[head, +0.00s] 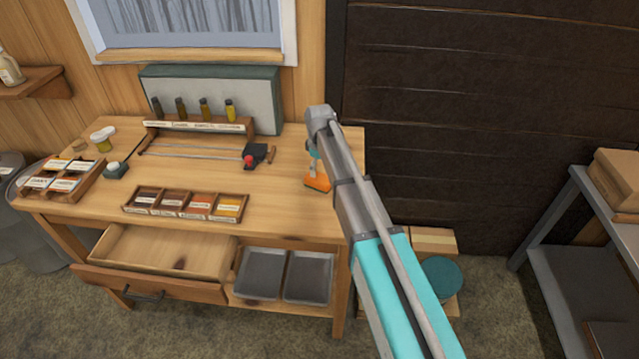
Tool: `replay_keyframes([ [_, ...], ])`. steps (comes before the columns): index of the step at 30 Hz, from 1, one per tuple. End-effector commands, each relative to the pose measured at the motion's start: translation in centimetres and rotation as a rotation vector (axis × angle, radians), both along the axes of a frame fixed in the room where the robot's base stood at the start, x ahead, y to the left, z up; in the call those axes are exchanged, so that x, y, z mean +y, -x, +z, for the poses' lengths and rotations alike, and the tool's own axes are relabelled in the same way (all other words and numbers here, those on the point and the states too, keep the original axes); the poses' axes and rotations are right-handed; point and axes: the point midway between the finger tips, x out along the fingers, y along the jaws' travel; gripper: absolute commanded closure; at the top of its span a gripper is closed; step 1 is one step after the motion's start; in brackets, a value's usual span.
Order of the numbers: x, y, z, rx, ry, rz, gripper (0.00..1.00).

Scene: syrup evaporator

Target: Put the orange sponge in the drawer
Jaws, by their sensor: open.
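The orange sponge (317,184) is on the wooden table near its right edge, partly hidden by my arm. My gripper (315,168) points down right at the sponge from above. Its fingers are small and mostly hidden behind the arm, and I cannot tell whether they touch the sponge. The drawer (150,283) is pulled out at the front left of the table, and its visible inside is empty.
A labelled tray with several compartments (184,205) stands on the table above the drawer. Behind it lie a long tool (195,153) and a rack of small bottles (200,125). Metal pans (285,274) sit on the shelf right of the drawer.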

Motion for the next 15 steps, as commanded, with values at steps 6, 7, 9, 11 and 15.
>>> replay_keyframes([
  [6, 0.0, 0.0, -0.1, 0.0, 0.0, 0.0, 0.0],
  [7, 0.0, 0.0, -0.2, 0.0, 0.0, 0.0, 0.0],
  [9, 0.0, 0.0, -0.4, 0.0, 0.0, 0.0, 0.0],
  [11, 0.0, 0.0, -0.8, 0.0, 0.0, 0.0, 0.0],
  [15, 0.1, -0.1, -1.8, 0.0, 0.0, 0.0, 0.0],
])
